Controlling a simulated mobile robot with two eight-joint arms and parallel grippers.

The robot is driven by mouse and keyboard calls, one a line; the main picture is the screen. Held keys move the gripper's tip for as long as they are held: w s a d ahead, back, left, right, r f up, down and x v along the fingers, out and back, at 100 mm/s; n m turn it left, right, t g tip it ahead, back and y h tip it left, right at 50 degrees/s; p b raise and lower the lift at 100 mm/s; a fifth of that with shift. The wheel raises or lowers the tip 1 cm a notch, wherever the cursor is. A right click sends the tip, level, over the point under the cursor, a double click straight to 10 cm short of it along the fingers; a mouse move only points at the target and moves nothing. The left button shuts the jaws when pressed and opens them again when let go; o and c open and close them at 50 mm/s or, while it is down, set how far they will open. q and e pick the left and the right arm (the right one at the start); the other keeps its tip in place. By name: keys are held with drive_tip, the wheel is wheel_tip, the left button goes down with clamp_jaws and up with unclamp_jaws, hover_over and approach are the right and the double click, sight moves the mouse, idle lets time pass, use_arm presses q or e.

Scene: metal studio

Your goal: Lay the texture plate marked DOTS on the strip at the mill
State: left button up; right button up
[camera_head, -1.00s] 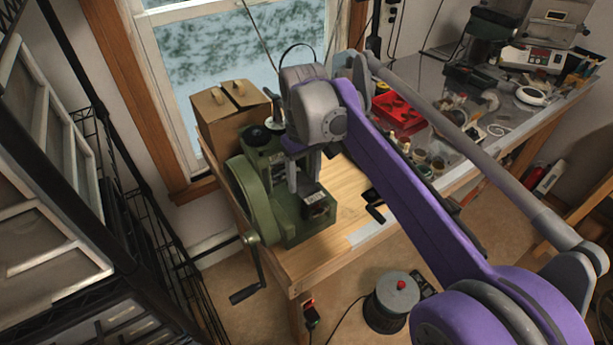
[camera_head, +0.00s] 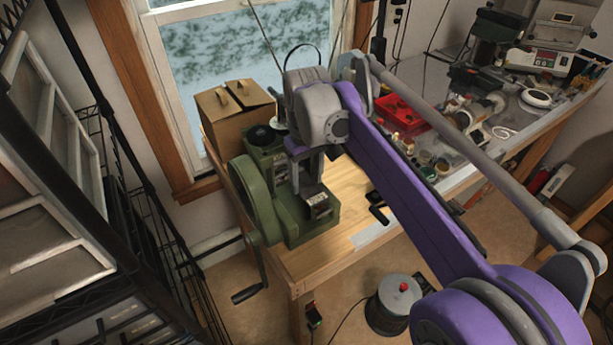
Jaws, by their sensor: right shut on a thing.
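The green rolling mill (camera_head: 262,205) with its hand crank stands on the near left end of the wooden bench. My right gripper (camera_head: 308,188) points down at the front of the mill. Its fingers are close together, with a small dark plate with a pale label (camera_head: 318,200) at their tips. The label is too small to read, so I cannot tell if it says DOTS. I cannot make out the strip, or whether the plate touches it. My purple right arm crosses from the lower right. My left gripper does not show.
A cardboard box (camera_head: 232,112) stands behind the mill. A pale flat piece (camera_head: 373,233) lies at the bench's front edge beside a black clamp-like part (camera_head: 378,208). A red tray (camera_head: 403,115) and small jars fill the right side. A dark round canister (camera_head: 392,305) stands on the floor.

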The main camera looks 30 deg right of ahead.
idle(0.3)
drive_tip(key=o, duration=1.5)
